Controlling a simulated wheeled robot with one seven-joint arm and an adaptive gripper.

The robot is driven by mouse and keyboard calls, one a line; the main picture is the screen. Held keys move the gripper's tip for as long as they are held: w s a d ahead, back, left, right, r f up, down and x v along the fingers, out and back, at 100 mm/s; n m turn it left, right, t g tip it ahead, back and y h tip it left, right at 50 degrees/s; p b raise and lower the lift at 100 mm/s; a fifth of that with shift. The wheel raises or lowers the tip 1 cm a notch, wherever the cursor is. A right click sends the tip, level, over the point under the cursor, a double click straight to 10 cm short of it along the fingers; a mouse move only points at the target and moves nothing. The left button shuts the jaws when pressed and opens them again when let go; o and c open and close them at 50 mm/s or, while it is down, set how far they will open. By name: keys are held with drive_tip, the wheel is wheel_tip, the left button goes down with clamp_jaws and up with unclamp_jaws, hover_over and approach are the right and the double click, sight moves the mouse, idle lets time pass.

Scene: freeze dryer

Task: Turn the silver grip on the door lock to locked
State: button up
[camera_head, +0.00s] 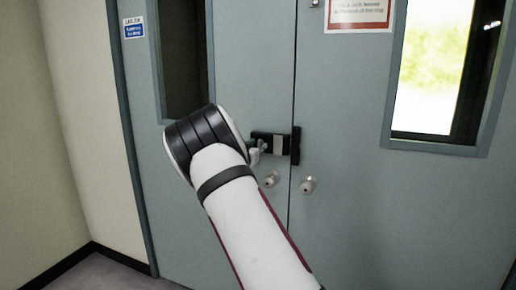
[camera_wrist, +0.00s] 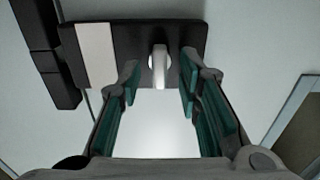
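The door lock (camera_head: 285,143) is a black box with a pale panel, fixed on the grey double door at the seam between its leaves. In the wrist view the lock body (camera_wrist: 190,34) spans the top. My gripper (camera_wrist: 160,75) is open, with one teal-padded finger on each side of the grip. Gaps show between the fingers and the grip. In the head view my arm hides most of my gripper.
Two round knobs, the left knob (camera_head: 270,179) and the right knob (camera_head: 308,184), sit below the lock on the grey door (camera_head: 370,220). A black catch (camera_wrist: 48,50) stands beside the lock across the seam. A beige wall (camera_head: 85,130) is at the left.

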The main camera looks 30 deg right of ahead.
drive_tip(key=shift+w+d, duration=0.35)
drive_tip(key=shift+d, duration=0.15)
clamp_jaws()
